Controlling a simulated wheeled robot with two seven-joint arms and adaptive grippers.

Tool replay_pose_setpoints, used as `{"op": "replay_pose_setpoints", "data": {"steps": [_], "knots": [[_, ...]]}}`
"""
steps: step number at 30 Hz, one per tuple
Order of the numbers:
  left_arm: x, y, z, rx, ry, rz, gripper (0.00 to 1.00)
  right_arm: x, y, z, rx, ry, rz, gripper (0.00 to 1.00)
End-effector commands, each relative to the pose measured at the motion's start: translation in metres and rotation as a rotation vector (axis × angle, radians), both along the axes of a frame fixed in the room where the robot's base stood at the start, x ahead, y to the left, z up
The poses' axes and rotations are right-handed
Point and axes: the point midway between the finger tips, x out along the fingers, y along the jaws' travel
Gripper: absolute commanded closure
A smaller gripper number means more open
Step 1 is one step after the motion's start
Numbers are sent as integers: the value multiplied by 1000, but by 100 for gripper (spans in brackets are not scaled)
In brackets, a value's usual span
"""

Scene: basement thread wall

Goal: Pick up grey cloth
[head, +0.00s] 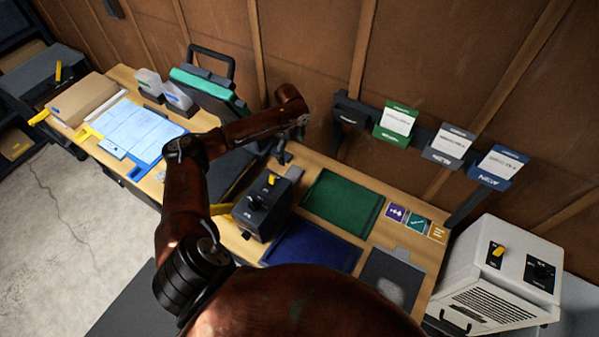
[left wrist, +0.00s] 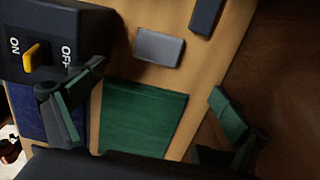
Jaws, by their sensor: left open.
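A small grey folded piece (left wrist: 160,47), which looks like the grey cloth, lies on the wooden tabletop in the left wrist view, just beyond the green tray (left wrist: 145,118). My left gripper (head: 291,138) is above the back of the table, near the wall side. In the left wrist view the left gripper (left wrist: 158,78) has its green-padded fingers wide apart with nothing between them. The grey piece shows beyond the gap between the fingertips. My right gripper is in neither view.
A black switch box (head: 263,207) stands beside the green tray (head: 341,203). A blue tray (head: 310,246) and dark grey tray (head: 392,281) lie nearer. A wall rack holds green (head: 397,121), grey (head: 448,146) and blue (head: 498,168) packets. A white machine (head: 497,280) stands at right.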

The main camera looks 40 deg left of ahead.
Motion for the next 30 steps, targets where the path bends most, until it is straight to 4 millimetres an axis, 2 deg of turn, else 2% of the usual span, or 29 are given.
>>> {"op": "replay_pose_setpoints", "data": {"steps": [1,5,12,14,18,24,30], "knots": [[-1,1,-12,1,1,1,7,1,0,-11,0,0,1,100],[-3,3,-28,1,3,5,7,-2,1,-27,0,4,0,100],[-4,5,-61,1,10,8,7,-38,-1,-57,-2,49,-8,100],[-5,5,-67,1,11,9,7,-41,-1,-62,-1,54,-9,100],[-5,5,-79,0,14,9,7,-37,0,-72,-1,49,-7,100],[-5,4,-97,-2,16,8,7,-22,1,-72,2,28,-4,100],[-6,3,-111,0,14,7,7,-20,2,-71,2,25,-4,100]]}}
